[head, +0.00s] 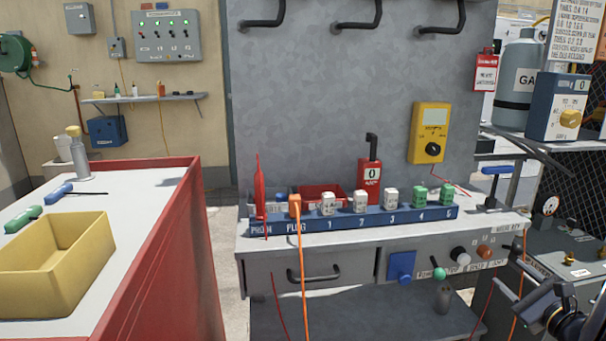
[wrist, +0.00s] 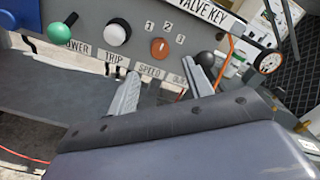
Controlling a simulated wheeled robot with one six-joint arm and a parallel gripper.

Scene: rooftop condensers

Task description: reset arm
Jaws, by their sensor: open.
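My gripper (wrist: 164,72) is open in the wrist view, its two grey fingers apart with nothing between them. The fingers point toward the front panel of the grey workbench. The orange dial (wrist: 159,48), marked 1, 2, 3, appears just beyond the gap between the fingertips. A white knob (wrist: 117,32) and a green knob (wrist: 62,32) are to its left. A black knob (wrist: 205,59) shows by the right finger.
The workbench (head: 375,238) carries a blue plug strip (head: 345,221), a red lockout box (head: 369,182) and a blue-handled valve key (head: 492,185). An orange cable (head: 303,270) hangs in front. A red-sided table (head: 165,250) with a yellow bin (head: 55,262) stands left. Open floor lies between.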

